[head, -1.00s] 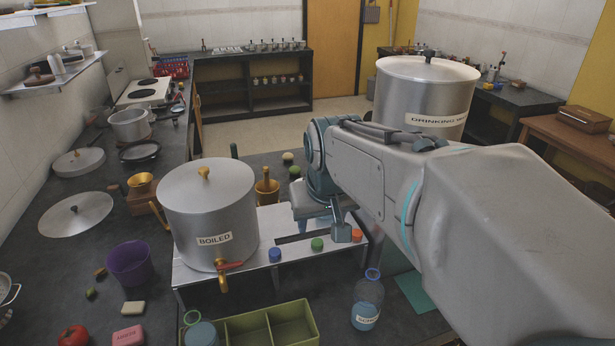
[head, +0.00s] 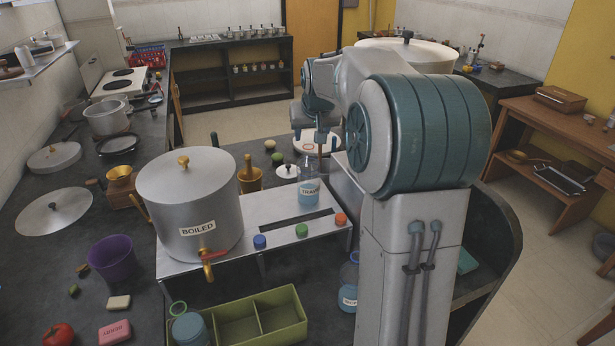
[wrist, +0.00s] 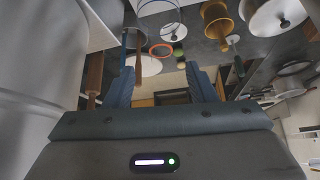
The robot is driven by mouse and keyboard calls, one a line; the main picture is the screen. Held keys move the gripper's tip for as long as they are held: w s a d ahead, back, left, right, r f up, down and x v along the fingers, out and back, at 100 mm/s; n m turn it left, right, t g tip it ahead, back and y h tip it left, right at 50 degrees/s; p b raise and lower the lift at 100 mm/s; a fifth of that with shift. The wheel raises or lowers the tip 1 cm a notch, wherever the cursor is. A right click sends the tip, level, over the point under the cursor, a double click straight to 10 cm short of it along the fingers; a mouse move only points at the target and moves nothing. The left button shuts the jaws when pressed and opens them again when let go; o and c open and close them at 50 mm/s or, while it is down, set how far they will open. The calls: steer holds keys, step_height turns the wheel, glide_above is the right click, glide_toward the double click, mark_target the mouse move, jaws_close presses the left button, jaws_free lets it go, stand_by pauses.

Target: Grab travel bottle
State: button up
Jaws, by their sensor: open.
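A clear bottle with light blue contents and a label that seems to read "TRAVEL" (head: 308,191) stands upright on the white raised shelf (head: 272,218), right of the steel pot marked "BOILED" (head: 190,205). My gripper (head: 317,138) shows above and beyond the bottle in the head view, fingers downward, apart from it. In the wrist view my gripper (wrist: 162,88) has its two blue fingers spread wide with nothing held between them. I cannot make out the bottle for sure in the wrist view.
A second labelled bottle (head: 349,287) stands lower, in front of the shelf and partly behind my arm. Blue (head: 260,241), green (head: 301,230) and red (head: 341,219) caps line the shelf's front. A green divided tray (head: 290,318) sits in front; a brass mortar (head: 250,179) stands behind.

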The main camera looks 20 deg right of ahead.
mark_target(309, 142)
steer(key=shift+p+x, duration=0.75)
steer(key=shift+x, duration=2.55)
steer(key=shift+a, duration=0.1)
jaws_close()
